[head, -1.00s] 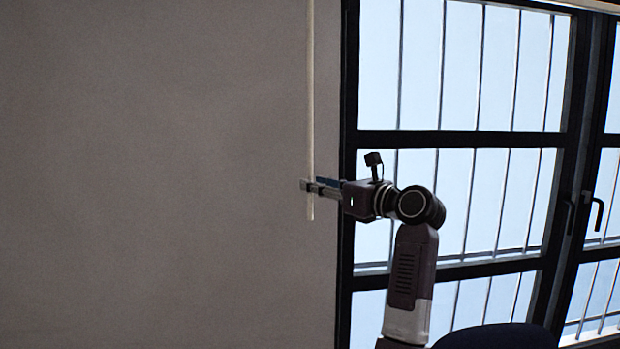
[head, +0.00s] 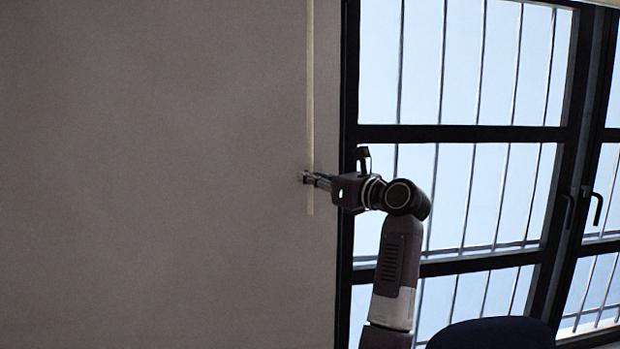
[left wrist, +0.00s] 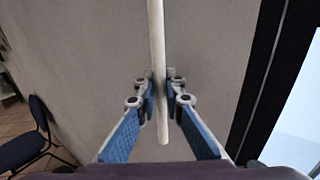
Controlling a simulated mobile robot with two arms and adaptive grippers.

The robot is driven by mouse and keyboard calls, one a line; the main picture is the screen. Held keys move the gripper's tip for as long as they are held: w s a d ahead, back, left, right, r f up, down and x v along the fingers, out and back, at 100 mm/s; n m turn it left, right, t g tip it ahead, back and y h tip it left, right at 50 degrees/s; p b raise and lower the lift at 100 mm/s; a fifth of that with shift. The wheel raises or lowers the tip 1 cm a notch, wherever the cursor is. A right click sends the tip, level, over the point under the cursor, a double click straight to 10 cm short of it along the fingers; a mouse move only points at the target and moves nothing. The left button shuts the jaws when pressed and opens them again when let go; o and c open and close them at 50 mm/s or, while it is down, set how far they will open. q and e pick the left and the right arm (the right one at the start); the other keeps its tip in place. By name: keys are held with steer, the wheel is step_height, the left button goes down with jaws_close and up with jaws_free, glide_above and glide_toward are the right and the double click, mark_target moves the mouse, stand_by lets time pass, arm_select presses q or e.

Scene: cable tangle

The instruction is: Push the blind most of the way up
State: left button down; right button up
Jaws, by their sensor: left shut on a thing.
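A thin pale rod (head: 310,95) hangs straight down in front of the grey wall, beside the dark window frame. Its lower end is free, and its top runs out of the head view. My left gripper (head: 311,178) is shut on the rod a little above that lower end. In the left wrist view, the blue-padded fingers (left wrist: 167,86) close on the rod (left wrist: 157,40) from both sides. A narrow pale edge (head: 605,2) shows at the top right; I cannot tell whether it is the blind. My right gripper is not in view.
The barred window (head: 465,190) stands right of the wall, with a handle (head: 597,208) on its frame. A dark chair back (head: 495,333) is at the lower right. The left wrist view shows another chair (left wrist: 30,135) at left. The wall area is clear.

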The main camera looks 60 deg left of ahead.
arm_select(q)
step_height(320, 180, up, 30)
steer(key=p, duration=1.4)
steer(key=c, duration=2)
jaws_free()
glide_toward(310, 44)
steer(key=shift+w+d, duration=0.45)
steer(key=shift+d, duration=0.25)
